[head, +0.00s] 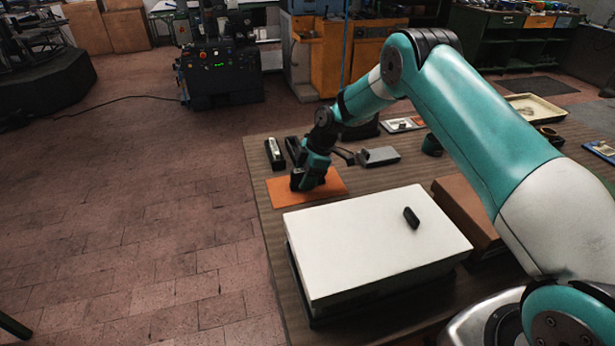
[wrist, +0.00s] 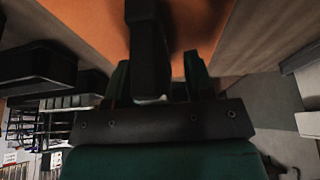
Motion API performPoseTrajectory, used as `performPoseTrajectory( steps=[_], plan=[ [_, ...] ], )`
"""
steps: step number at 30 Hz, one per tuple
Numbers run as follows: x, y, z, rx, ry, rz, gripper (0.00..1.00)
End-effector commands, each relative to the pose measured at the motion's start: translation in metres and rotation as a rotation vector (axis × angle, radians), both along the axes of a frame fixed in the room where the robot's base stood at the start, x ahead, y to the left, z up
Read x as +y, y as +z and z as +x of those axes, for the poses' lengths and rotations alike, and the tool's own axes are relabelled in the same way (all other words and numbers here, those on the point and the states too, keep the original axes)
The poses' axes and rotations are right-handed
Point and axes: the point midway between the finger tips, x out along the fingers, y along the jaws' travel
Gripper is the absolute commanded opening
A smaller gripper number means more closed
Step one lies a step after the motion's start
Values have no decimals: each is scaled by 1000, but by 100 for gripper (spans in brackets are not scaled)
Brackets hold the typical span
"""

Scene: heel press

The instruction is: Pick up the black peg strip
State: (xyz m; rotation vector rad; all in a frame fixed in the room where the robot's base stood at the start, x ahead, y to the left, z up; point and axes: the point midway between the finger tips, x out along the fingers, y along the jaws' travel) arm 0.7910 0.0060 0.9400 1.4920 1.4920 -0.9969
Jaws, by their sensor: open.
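My gripper (head: 311,182) is low over the orange mat (head: 277,196), pointing down near the table's left edge. In the wrist view its two teal fingers (wrist: 158,76) stand apart, open. A dark upright bar (wrist: 148,45) lies between them over the orange mat; it looks like the black peg strip, with a pale patch at its near end. It seems nearer the left finger, and I cannot tell whether they touch. In the head view the strip is mostly hidden by my gripper; a black part (head: 296,180) shows at its left side.
Behind the mat are a black tray with a pale top (head: 275,153), another black block (head: 294,150) and a grey block (head: 379,156). A large white-topped box (head: 350,245) stands in front, with a small black piece (head: 411,217) on it. A brown box (head: 465,212) is right.

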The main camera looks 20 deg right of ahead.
Motion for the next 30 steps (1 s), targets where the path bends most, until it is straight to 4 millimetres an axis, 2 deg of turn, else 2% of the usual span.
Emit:
performPoseTrajectory(
  steps=[10,15,17,30],
  plan=[
    [0,-3,0,0,0,0,49],
    [0,-2,0,1,0,0,10],
    [0,-2,0,1,0,0,0],
    [0,3,0,-1,0,0,0]
  ],
)
